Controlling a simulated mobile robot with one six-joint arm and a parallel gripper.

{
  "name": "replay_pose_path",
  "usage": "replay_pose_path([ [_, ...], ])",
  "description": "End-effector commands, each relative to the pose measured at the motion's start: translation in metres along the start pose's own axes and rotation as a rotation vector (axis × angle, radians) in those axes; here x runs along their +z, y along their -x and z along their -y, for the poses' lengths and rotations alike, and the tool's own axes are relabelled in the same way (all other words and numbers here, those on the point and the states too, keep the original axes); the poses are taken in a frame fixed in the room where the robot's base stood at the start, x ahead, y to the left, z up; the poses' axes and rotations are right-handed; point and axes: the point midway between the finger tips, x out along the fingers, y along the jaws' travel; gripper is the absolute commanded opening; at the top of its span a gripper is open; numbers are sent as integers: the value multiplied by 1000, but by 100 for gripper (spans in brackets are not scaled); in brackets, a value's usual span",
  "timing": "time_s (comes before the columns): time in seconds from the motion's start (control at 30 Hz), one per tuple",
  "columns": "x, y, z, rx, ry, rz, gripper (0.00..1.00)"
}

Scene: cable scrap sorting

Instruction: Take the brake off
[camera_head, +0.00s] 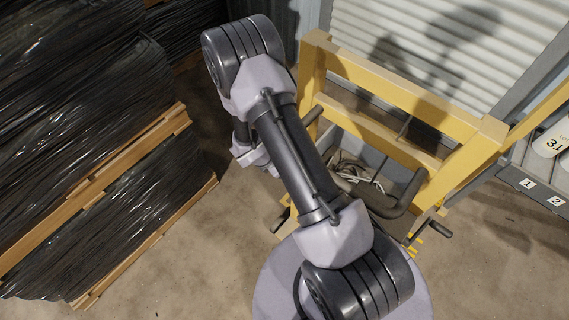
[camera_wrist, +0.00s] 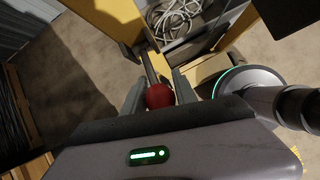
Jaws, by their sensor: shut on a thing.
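In the wrist view a red ball knob (camera_wrist: 159,96) sits at the end of a thin grey lever (camera_wrist: 150,68), which I take to be the brake lever. The lever runs up beside a yellow post of the cart. My gripper (camera_wrist: 159,88) has its two grey fingers on either side of the knob and is shut on it. The yellow cart frame (camera_head: 385,95) stands right of centre in the head view, with a coil of pale cable inside. In the head view my arm covers the middle, and the knob and fingertips cannot be made out.
Stacks of black cable (camera_head: 75,130) on wooden pallets (camera_head: 95,200) fill the left. A ribbed pale shutter (camera_head: 430,40) stands behind the cart. Numbered bins (camera_head: 537,185) are at the right edge. Bare concrete floor lies between the pallets and the cart.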

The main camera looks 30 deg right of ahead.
Motion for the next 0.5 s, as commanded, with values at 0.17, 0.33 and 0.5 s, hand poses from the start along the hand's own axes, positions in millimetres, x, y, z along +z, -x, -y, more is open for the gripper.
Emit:
replay_pose_path([
  [0.17,1,0,-1,1,-1,0,0],
  [0.33,1,0,-1,1,-2,1,36],
  [0.5,1,0,-1,1,-1,0,55],
])
